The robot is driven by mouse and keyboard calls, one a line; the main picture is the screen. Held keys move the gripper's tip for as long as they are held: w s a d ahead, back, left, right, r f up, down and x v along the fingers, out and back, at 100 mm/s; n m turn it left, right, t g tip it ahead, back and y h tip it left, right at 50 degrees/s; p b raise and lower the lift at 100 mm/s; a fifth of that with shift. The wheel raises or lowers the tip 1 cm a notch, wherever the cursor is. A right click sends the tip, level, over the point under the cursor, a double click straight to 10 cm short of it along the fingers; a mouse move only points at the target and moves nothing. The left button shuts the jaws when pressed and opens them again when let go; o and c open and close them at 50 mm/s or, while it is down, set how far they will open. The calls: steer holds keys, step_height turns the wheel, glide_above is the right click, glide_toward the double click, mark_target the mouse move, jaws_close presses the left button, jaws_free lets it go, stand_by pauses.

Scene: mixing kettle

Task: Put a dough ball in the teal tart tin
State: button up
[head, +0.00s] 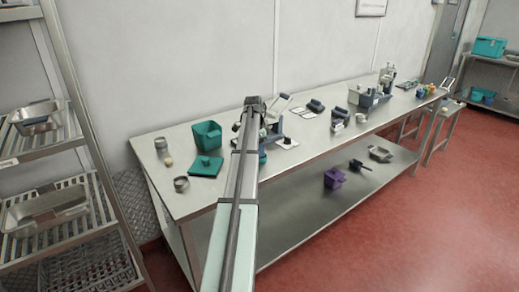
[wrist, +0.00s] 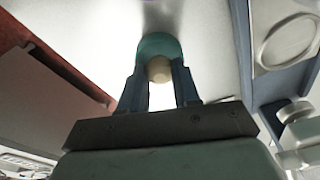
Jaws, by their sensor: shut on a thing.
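My gripper (wrist: 160,82) is shut on a pale beige dough ball (wrist: 159,69), which sits between its two blue-grey fingertips in the wrist view. The round teal tart tin (wrist: 157,44) shows directly behind the ball and fingertips, its near part covered by them. I cannot tell whether the ball is above the tin or touching it. In the head view a small teal piece (head: 262,157), probably the tin, shows at the right side of my arm; my arm hides the gripper there. Another small pale ball (head: 168,162) lies on the table at the left.
The steel table (head: 225,185) also holds a teal container (head: 207,135), a flat teal piece (head: 206,166), and two small grey tins, one at the front (head: 181,184). A press-like device (head: 273,125) stands beside my arm. A rack (head: 45,170) stands at the left.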

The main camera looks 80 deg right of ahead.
stand_by(0.3)
steer(key=o, duration=1.5)
steer(key=shift+r, duration=0.1)
steer(key=shift+r, duration=3.45)
steer(key=shift+o, duration=0.5)
